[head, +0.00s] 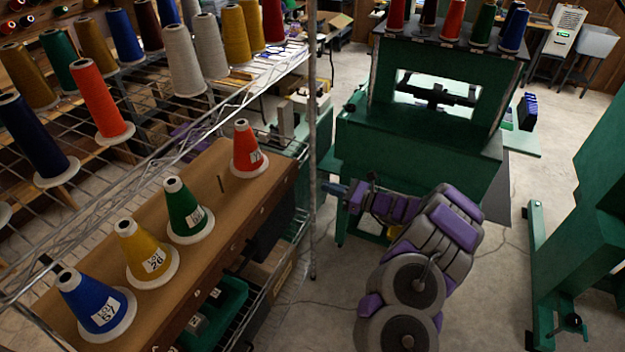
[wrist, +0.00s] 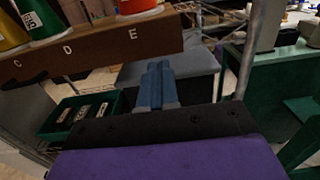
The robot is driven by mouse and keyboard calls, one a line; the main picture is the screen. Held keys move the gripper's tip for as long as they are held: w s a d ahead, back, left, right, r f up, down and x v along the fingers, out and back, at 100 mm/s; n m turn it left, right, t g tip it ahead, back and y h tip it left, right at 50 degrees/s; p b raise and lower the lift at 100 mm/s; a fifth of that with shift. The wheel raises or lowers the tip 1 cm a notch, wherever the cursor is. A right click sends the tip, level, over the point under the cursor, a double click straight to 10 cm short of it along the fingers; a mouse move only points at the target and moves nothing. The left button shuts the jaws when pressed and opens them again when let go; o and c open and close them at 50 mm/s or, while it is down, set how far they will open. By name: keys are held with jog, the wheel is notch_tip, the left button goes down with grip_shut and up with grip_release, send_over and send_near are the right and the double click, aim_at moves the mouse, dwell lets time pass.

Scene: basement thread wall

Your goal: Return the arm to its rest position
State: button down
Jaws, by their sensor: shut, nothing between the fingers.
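My arm (head: 445,235), grey and purple, is folded at the lower middle of the head view. My gripper (head: 335,188) points left at its end, just right of the wire shelf's upright post. In the wrist view my gripper (wrist: 156,84) shows two blue fingers together, with nothing between them. The brown wooden rack (head: 238,208) holds four thread cones: blue (head: 93,303), yellow (head: 145,252), green (head: 187,208) and red (head: 248,150). In the wrist view the rack's front edge (wrist: 75,58) shows letters C, D and E. The fingers are apart from the rack and cones.
A wire shelf (head: 130,170) with more cones stands at left, its post (head: 312,130) close to my gripper. A green machine (head: 425,150) with cones on top stands behind my arm. Another green machine (head: 590,230) is at right. Bare concrete floor (head: 500,300) lies between.

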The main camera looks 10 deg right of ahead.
jog(key=s+d, duration=0.2)
jog(key=shift+s+p, duration=0.3)
jog(key=s+a+r+n+g+y, duration=0.1)
jog(key=s+a+r+n+g, duration=0.45)
jog(key=a+r, duration=0.3)
jog(key=s+a+r+n+g+y, duration=0.1)
jog(key=s+a+r+n+g, duration=0.5)
jog(key=a, duration=0.4)
jog(key=s+a+r+n+g+h, duration=0.1)
jog(key=s+a+r+n+h, duration=0.1)
jog(key=s, duration=0.3)
jog(key=s+a+r+n+g+h, duration=0.1)
jog(key=s+a+r+n, duration=0.1)
jog(key=s+n, duration=0.15)
jog(key=s+d+n+h, duration=0.2)
jog(key=s+d+h, duration=0.2)
jog(key=s, duration=0.5)
jog(key=s+d+f+n+h, duration=0.1)
jog(key=s+d+n+h, duration=0.2)
jog(key=s, duration=0.6)
jog(key=s+d+f+n+t+h, duration=0.1)
jog(key=s+d+n+h, duration=0.2)
jog(key=s+d+h, duration=0.3)
jog(key=s+d, duration=0.2)
jog(key=s, duration=0.2)
jog(key=shift+d+f+h, duration=0.15)
jog(key=shift+d+h, duration=0.1)
jog(key=shift+h, duration=0.05)
